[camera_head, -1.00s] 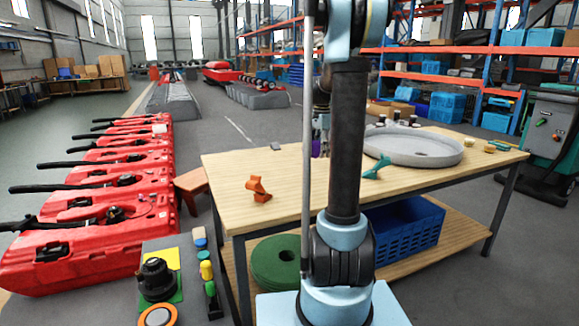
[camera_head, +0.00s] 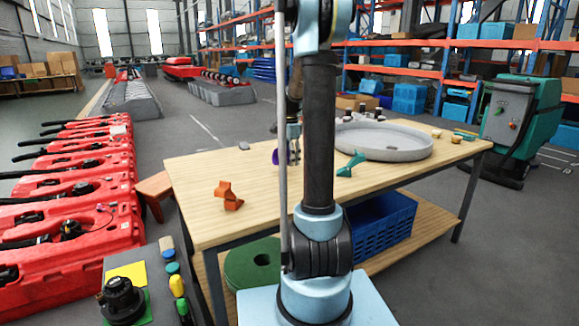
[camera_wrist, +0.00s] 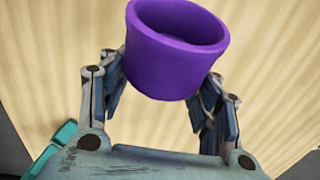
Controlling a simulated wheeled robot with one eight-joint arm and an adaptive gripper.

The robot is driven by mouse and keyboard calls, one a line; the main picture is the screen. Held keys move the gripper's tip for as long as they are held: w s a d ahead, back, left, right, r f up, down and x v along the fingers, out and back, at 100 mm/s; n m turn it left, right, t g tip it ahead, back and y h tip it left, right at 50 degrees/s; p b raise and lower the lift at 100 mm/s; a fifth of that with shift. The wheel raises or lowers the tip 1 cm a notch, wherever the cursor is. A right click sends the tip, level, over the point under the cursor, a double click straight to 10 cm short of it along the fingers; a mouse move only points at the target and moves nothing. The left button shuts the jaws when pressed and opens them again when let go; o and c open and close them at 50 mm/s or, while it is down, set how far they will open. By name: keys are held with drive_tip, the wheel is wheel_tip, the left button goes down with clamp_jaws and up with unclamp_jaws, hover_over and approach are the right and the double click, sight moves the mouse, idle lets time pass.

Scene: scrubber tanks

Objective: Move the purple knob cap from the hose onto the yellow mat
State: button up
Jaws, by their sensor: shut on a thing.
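The purple knob cap (camera_wrist: 175,50) is between the two fingers of my gripper (camera_wrist: 163,85) in the wrist view, with its hollow end showing. My gripper is shut on it. In the head view the cap (camera_head: 281,157) shows as a small purple patch over the wooden table, partly hidden beside my arm, with my gripper (camera_head: 293,140) just above it. The yellow mat (camera_head: 126,272) lies on the grey surface at the lower left, well away from my gripper. I cannot make out the hose.
The wooden table (camera_head: 215,172) carries an orange piece (camera_head: 228,195), a teal piece (camera_head: 352,164) and a round grey basin (camera_head: 385,142). A black knob (camera_head: 122,298) and several coloured pieces stand near the mat. Red tanks (camera_head: 75,225) line the left.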

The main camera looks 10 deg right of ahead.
drive_tip(key=shift+f, duration=1.5)
drive_tip(key=o, duration=1.4)
drive_tip(key=shift+c, duration=0.2)
